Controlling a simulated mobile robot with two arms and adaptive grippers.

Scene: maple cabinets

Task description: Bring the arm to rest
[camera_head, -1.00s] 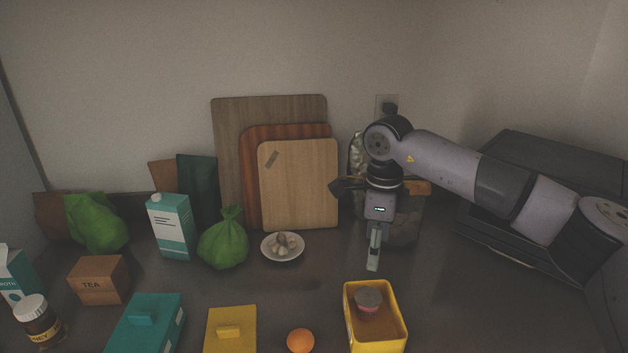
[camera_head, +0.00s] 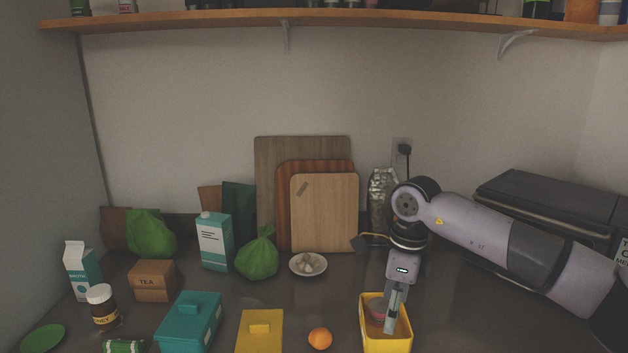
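My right arm comes in from the right edge, and its gripper (camera_head: 391,319) points down over the open yellow bin (camera_head: 402,346). The fingers are seen edge-on as one narrow grey shape, so I cannot tell whether they are open or shut. A small round tin (camera_head: 376,311) sits in the bin, partly behind the fingers; I cannot tell whether they touch it. My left gripper is not in view.
An orange (camera_head: 320,338), a yellow lidded box (camera_head: 260,330) and a teal box (camera_head: 188,325) stand left of the bin. Behind are a garlic bowl (camera_head: 308,265), cutting boards (camera_head: 325,215) and a silvery bag (camera_head: 381,203). A dark appliance (camera_head: 545,210) stands right; a shelf (camera_head: 330,19) runs above.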

